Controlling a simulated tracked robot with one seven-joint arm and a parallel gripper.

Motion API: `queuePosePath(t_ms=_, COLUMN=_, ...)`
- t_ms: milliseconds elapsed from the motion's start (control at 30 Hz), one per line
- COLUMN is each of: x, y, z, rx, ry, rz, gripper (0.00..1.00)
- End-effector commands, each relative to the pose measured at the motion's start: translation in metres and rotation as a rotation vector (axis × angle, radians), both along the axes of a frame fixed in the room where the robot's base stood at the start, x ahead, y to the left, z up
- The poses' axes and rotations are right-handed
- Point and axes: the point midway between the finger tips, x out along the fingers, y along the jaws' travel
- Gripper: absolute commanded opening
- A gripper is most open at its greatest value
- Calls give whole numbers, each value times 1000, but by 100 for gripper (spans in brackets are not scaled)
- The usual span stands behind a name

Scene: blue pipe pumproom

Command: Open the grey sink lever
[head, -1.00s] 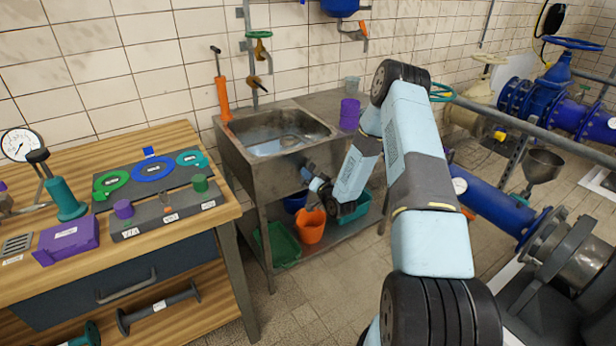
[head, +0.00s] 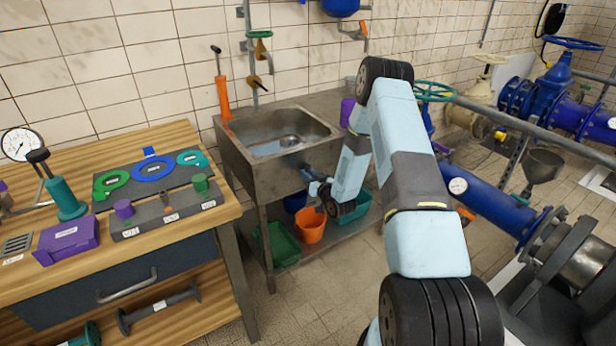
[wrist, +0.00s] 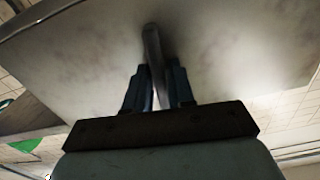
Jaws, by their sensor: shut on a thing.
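The metal sink (head: 262,180) stands against the tiled wall, left of my arm in the head view. My gripper (head: 307,174) is at the sink's front side, below the rim. In the wrist view the grey lever (wrist: 152,42) stands out from the pale stained sink surface (wrist: 225,40). My gripper (wrist: 157,82) is shut on the lever, with one dark finger on each side of it. The lever's lower end is hidden between the fingers. In the head view the lever cannot be made out.
Under the sink are an orange bucket (head: 311,226), a green crate (head: 281,246) and a teal bin (head: 361,206). A wooden workbench (head: 222,208) stands to the left. Blue pipes (head: 490,205) and a grey rail (head: 545,128) lie right of my arm.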

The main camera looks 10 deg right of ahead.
Motion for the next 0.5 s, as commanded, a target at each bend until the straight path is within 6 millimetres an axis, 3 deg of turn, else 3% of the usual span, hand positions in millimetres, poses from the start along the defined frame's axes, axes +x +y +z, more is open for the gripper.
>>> queuePosePath(t_ms=500, x=-1, y=-1, z=-2, rx=-119, ry=-34, rz=-3, gripper=0)
